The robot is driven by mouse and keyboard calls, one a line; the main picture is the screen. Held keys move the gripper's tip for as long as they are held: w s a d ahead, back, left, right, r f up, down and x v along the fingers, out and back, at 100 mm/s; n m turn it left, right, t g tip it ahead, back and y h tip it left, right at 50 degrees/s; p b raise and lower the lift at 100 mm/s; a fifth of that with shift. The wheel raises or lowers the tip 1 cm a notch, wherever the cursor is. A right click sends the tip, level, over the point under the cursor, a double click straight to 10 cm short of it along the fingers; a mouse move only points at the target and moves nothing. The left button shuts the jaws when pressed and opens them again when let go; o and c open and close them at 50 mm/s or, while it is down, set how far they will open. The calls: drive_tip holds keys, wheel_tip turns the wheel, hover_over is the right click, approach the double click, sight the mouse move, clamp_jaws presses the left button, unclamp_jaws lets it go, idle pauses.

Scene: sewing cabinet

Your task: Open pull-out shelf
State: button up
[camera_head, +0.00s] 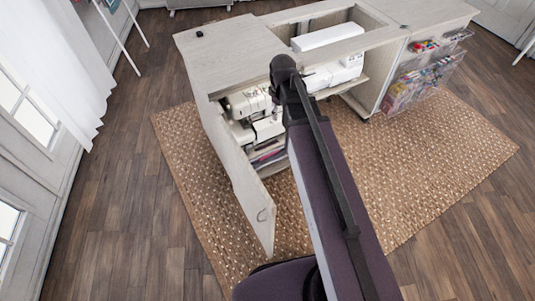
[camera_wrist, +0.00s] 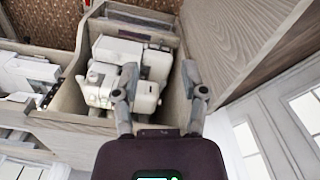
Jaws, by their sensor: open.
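The sewing cabinet (camera_head: 225,50) is pale wood, with its near-left door (camera_head: 245,185) swung open. Inside that compartment a white serger-like machine (camera_head: 243,101) stands on an upper shelf, above a lower level with coloured items (camera_head: 268,155). The machine (camera_wrist: 152,95) also shows in the wrist view, inside the wooden compartment. The pull-out shelf's front edge is largely hidden by my arm and gripper, so how far it is out is unclear. My gripper (camera_wrist: 160,70) is open in front of the compartment, fingers apart with the machine seen between them; no hold shows.
A white sewing machine (camera_head: 335,75) sits in the cabinet's middle opening. Clear bins of coloured supplies (camera_head: 420,80) hang at the right. The open door panel (camera_wrist: 235,45) stands close beside my gripper. A woven rug (camera_head: 400,170) covers the floor, with free room around it.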

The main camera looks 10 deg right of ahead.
sight(268, 148)
drive_tip(key=w+f+n+b, duration=0.5)
drive_tip(key=w+f+b, duration=0.1)
drive_tip(key=f+b, duration=0.4)
drive_tip(key=w+f+n+b, duration=0.5)
drive_tip(key=w+f+b, duration=0.2)
drive_tip(key=f+b, duration=0.4)
drive_tip(key=w+f+n+b, duration=0.4)
drive_tip(key=w+f+b, duration=0.3)
drive_tip(key=f+b, duration=0.3)
drive_tip(key=shift+f+n+b, duration=0.35)
drive_tip(key=shift+f+n, duration=0.05)
drive_tip(key=shift+f, duration=0.7)
drive_tip(key=shift+a, duration=0.1)
drive_tip(key=shift+f, duration=0.15)
wheel_tip(268, 148, down, 13)
drive_tip(key=b, duration=1.3)
drive_tip(key=shift+f+b, duration=0.2)
drive_tip(key=shift+b, duration=0.15)
clamp_jaws()
drive_tip(key=shift+a, duration=0.1)
